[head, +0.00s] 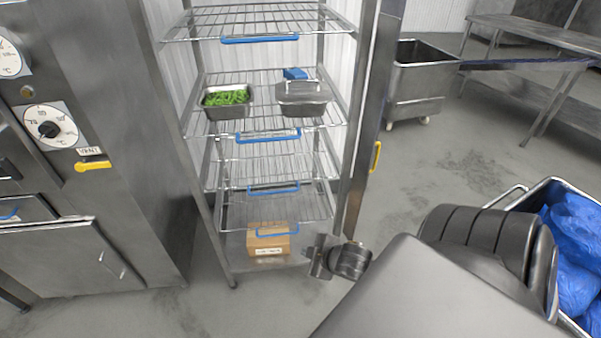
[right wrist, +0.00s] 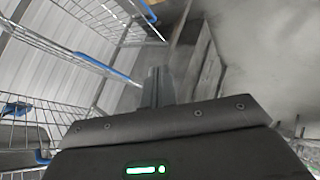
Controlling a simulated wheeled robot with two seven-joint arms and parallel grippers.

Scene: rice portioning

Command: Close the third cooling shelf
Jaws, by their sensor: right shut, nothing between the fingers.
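The cooling rack (head: 345,150) stands in the middle of the head view with several wire shelves, each with a blue front handle. The third shelf from the top (head: 235,172) is empty, and its blue handle (head: 273,187) is at the front. I cannot tell how far it is pulled out. My right gripper (head: 318,258) is shut and empty, low in front of the rack's right side, apart from the handles. In the right wrist view its fingers (right wrist: 158,85) are together, with a blue handle (right wrist: 100,65) to the left. My left gripper is not in view.
The second shelf holds a pan of green food (head: 227,97) and a lidded pan (head: 302,98). A cardboard box (head: 268,243) sits at the rack's bottom. A steel oven (head: 90,130) stands left. A bin of blue bags (head: 575,240) is right. Floor (head: 450,170) behind my arm is clear.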

